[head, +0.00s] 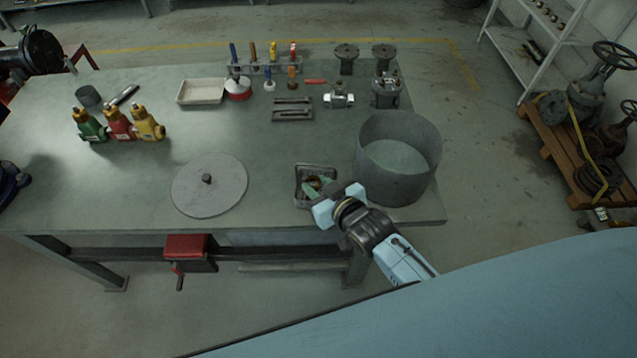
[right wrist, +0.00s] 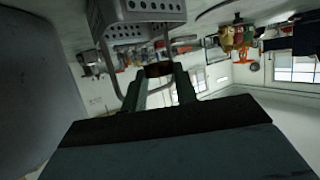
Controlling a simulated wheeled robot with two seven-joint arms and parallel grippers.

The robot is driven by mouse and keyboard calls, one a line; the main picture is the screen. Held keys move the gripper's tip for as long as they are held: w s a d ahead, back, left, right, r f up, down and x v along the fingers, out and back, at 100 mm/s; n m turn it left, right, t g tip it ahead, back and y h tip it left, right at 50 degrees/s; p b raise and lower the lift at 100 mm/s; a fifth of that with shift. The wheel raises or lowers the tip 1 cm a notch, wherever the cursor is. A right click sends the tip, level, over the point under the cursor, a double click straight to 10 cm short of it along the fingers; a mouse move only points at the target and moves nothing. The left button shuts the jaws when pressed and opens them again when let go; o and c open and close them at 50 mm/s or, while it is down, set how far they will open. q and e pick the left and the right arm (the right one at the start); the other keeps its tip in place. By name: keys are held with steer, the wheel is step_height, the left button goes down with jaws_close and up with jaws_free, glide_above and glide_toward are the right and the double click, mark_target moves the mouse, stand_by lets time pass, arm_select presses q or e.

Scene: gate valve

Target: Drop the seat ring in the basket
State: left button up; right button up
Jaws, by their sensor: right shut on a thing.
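The small grey basket (head: 300,199) stands near the table's front edge, left of a big grey drum. It shows in the right wrist view as a perforated box with a wire handle (right wrist: 142,12). My right gripper (head: 318,184) is over the basket in the head view, its teal fingers shut on the brownish seat ring (right wrist: 158,70). In the wrist view the ring is between the fingertips, near the handle and apart from the perforated wall. The head view does not show clearly how high the ring is above the basket floor. My left gripper is not in view.
The open grey drum (head: 398,185) stands close right of the basket. A flat round disc (head: 225,190) lies to the left. Bottles (head: 120,125), a white tray (head: 200,92), a tool rack (head: 265,66) and valve parts (head: 340,97) stand farther back. The middle of the table is clear.

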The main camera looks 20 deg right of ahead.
steer(key=shift+f, duration=0.4)
steer(key=o, duration=1)
steer(key=shift+o, duration=0.2)
step_height(320, 180, up, 8)
steer(key=p, duration=0.8)
stand_by(0.3)
